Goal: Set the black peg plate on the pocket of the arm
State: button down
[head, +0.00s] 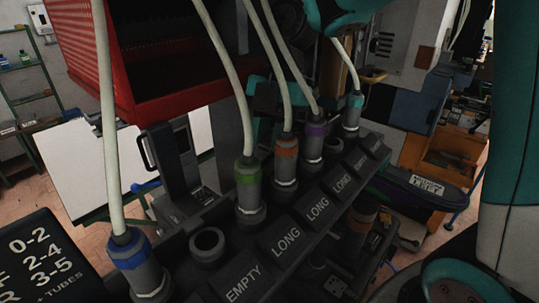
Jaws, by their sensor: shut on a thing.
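I cannot make out my gripper. A teal and dark part at the top middle looks like my own arm, and its end is cut off or hidden behind the hoses. I cannot pick out the black peg plate or the pocket for certain. A dark upright fixture (172,150) with a grey face and a side handle stands left of the middle, beyond the row of sockets. I cannot tell whether it is the arm that has the pocket.
A black rack with labels EMPTY (243,284) and LONG (285,240) runs diagonally across the front. Pale hoses rise from blue (130,253), green (248,173), orange (286,147), purple and teal-banded connectors. One socket (207,244) is empty. A red cabinet (95,95) hangs upper left.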

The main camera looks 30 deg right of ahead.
jog(key=shift+f+b, duration=0.3)
jog(key=shift+f, duration=0.25)
jog(key=shift+w+f+b, duration=0.1)
jog(key=shift+f+b, duration=1.75)
jog(key=shift+f, duration=0.35)
jog(key=shift+f+b, duration=0.4)
jog(key=shift+b, duration=0.05)
jog(key=c, duration=0.8)
grip_release()
jog(key=shift+a, duration=0.1)
